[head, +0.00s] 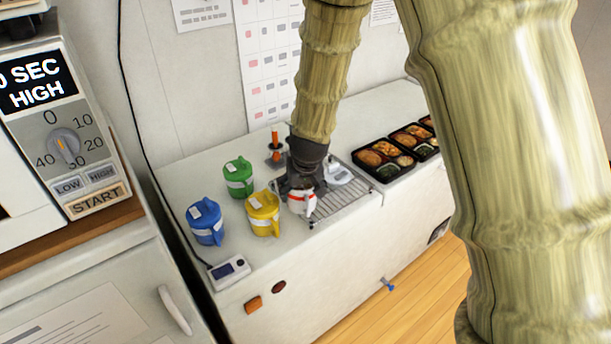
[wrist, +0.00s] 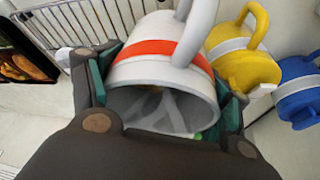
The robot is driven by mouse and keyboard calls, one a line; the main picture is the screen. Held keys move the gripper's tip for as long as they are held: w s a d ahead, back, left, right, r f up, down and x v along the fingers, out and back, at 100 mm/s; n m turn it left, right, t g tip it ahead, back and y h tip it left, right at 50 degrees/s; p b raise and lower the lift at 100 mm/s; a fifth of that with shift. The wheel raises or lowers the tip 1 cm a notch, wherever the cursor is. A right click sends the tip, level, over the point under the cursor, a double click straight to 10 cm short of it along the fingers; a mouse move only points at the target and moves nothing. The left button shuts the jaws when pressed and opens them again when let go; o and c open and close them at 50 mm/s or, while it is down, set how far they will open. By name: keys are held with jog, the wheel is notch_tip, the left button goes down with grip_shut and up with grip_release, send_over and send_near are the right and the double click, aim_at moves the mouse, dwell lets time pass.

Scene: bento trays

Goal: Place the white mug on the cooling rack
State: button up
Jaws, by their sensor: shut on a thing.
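The white mug (head: 301,205) has a red-orange band and shows at the left edge of the cooling rack in the head view. In the wrist view, the mug (wrist: 160,75) lies between the green-padded fingers of my gripper (wrist: 165,95), with its open mouth toward the camera and its handle at the top. My gripper (head: 302,180) is shut on the mug. The wire cooling rack (head: 345,198) lies on the white counter, partly hidden by my gripper and arm. The rack (wrist: 95,22) also shows at the upper left of the wrist view. I cannot tell the mug's exact height.
A yellow mug (head: 263,214), a green mug (head: 238,178) and a blue mug (head: 206,222) stand left of my gripper. Bento trays (head: 384,160) are right of the rack. A small white device (head: 229,270) sits at the counter's front left. An orange-and-grey item (head: 275,148) stands behind.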

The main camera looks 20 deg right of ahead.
jog(key=w+d+p, duration=0.1)
jog(key=w, duration=0.2)
jog(key=w+d+p, duration=0.1)
jog(key=w, duration=0.1)
jog(key=w+d+p, duration=0.1)
jog(key=w+d, duration=0.1)
jog(key=w, duration=0.1)
jog(key=shift+w+f, duration=0.35)
jog(key=shift+f+p, duration=0.95)
jog(key=shift+f, duration=0.85)
jog(key=o, duration=1.4)
jog(key=shift+o, duration=0.2)
jog(key=shift+f, duration=0.1)
jog(key=shift+s+r, duration=0.1)
jog(key=shift+r, duration=0.1)
jog(key=b+v, duration=0.3)
jog(key=v, duration=0.8)
jog(key=shift+r, duration=0.4)
jog(key=shift+s+a, duration=0.1)
